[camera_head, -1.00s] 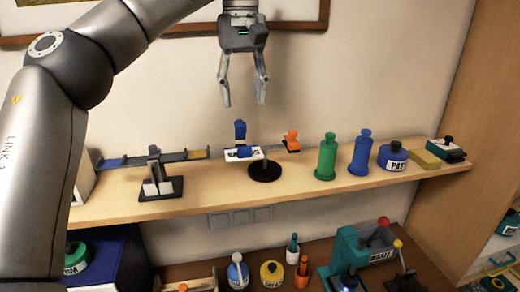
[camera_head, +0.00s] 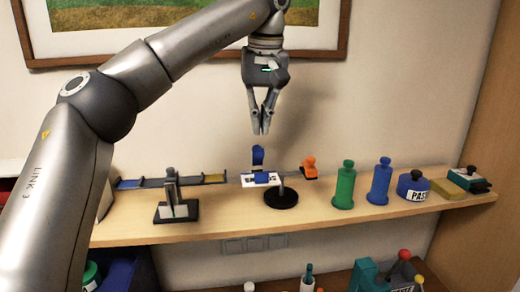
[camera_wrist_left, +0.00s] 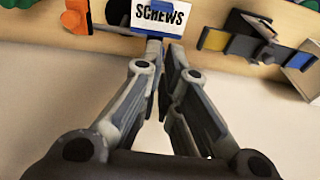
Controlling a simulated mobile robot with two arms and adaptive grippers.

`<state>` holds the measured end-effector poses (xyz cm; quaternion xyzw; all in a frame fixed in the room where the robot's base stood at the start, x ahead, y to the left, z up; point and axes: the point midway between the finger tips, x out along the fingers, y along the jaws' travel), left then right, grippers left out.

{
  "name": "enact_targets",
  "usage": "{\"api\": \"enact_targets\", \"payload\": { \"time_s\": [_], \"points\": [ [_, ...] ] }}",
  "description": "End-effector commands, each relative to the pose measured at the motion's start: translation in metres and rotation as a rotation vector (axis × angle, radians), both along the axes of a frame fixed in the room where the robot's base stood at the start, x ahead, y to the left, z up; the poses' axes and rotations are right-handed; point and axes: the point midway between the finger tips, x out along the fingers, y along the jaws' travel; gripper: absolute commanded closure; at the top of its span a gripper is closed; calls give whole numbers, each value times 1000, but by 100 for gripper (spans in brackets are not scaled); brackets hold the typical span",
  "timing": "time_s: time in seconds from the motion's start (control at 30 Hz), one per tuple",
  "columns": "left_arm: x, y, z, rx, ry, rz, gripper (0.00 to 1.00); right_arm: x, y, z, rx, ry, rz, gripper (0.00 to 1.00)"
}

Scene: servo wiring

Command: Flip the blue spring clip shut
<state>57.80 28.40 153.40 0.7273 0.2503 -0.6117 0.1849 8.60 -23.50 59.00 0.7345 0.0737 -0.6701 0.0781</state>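The blue spring clip (camera_head: 258,156) stands on the shelf rig at the white label plate, with its blue lever raised upright. A second blue part (camera_head: 262,178) lies across the plate. In the left wrist view the plate reads SCREWS (camera_wrist_left: 176,17), and a blue piece (camera_wrist_left: 154,46) shows by my fingertips. My left gripper (camera_head: 261,132) points down just above the raised lever, its fingers drawn together and holding nothing visible. The fingertips also show in the left wrist view (camera_wrist_left: 164,42). Contact with the clip cannot be told there. My right gripper is out of view.
An orange clip (camera_head: 309,168) is just right of the blue one on the same black-based stand (camera_head: 281,198). Green (camera_head: 345,186) and blue (camera_head: 380,184) bottles stand to the right. The wall is close behind.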

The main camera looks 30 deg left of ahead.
Motion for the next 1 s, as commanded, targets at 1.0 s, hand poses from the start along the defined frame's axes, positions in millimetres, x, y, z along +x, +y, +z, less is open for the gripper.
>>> {"api": "enact_targets", "payload": {
  "time_s": [1.0],
  "points": [
    [25,21,13,219,-352,7,100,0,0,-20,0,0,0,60]
  ]
}}
